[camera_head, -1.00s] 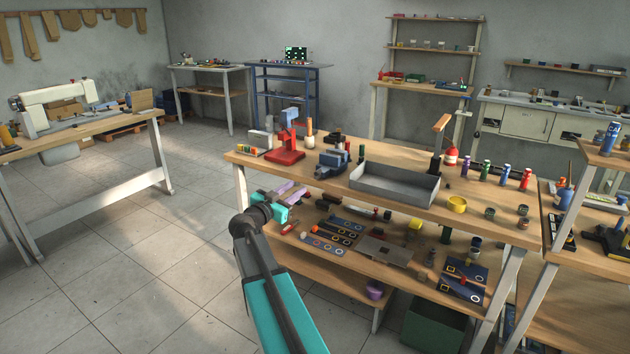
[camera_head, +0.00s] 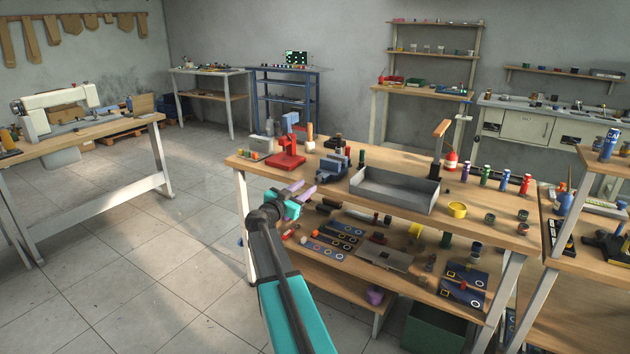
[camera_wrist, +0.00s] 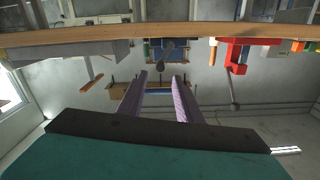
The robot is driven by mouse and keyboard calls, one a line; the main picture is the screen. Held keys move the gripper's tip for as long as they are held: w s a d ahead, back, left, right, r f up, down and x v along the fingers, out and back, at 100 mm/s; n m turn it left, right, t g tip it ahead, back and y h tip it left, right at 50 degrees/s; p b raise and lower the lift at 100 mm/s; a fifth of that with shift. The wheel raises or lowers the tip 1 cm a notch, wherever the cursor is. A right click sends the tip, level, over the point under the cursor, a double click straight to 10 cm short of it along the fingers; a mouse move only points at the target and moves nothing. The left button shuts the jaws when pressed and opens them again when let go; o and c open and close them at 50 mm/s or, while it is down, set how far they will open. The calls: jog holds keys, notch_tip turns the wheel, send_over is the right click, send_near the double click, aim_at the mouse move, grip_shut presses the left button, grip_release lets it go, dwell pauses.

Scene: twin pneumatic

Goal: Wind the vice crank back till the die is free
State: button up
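The blue-grey vice (camera_head: 332,166) stands on the bench top near its front edge, left of the grey tray. It also shows upside down in the wrist view (camera_wrist: 154,49). A dark rounded part (camera_wrist: 168,47) in front of it looks like the crank, but I cannot be sure. I cannot make out the die between the jaws. My gripper (camera_head: 304,189) has two purple fingers set apart with nothing between them. It is in front of the bench, just short of the vice. In the wrist view the fingers (camera_wrist: 160,78) point toward the vice area, apart from it.
A red press (camera_head: 287,150) stands left of the vice. A grey tray (camera_head: 394,205) is to its right, with a yellow cup (camera_head: 457,210) beyond. The wooden bench edge (camera_wrist: 60,38) runs close to my gripper. A lower shelf holds straps and tools. The floor at left is clear.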

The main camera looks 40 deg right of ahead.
aim_at(316, 180)
jog(key=shift+p+x, duration=0.45)
jog(key=shift+x, duration=3.35)
grip_shut()
